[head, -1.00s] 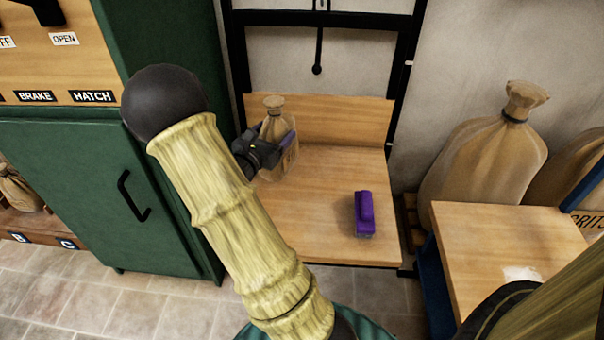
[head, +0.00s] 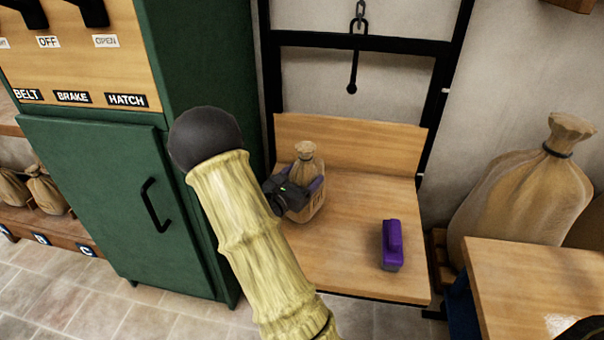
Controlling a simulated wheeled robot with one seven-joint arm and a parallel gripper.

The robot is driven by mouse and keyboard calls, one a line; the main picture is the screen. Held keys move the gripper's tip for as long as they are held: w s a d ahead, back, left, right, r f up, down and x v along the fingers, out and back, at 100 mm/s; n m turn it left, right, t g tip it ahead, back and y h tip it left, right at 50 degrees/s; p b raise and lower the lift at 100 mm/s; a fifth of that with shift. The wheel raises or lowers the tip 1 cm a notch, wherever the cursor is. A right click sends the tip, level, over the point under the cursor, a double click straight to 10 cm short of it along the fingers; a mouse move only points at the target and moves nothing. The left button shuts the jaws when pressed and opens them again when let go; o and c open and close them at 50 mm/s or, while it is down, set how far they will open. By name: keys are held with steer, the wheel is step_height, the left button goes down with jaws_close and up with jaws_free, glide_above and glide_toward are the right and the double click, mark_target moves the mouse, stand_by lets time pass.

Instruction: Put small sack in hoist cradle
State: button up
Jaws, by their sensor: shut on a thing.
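A small tan sack (head: 306,166) with a tied neck is at the left side of the wooden hoist cradle (head: 350,262), a platform with a wooden back in a black frame. My gripper (head: 296,192) is shut on the small sack from its left front side. The sack is upright. My gripper and forearm hide part of the sack's lower body, and I cannot tell whether its base touches the boards.
A purple object (head: 392,244) stands on the cradle's right side. A hook (head: 352,86) hangs above. A green cabinet (head: 95,190) is at left; a large sack (head: 525,190) and a wooden table (head: 535,290) are at right. The cradle's middle is clear.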

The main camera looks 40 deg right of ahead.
steer(key=shift+f, duration=0.75)
steer(key=shift+f+b, duration=0.15)
steer(key=shift+b, duration=0.15)
steer(key=o, duration=1.9)
steer(key=shift+f, duration=0.1)
steer(key=shift+r, duration=0.2)
steer(key=p+v, duration=0.4)
steer(key=v, duration=0.8)
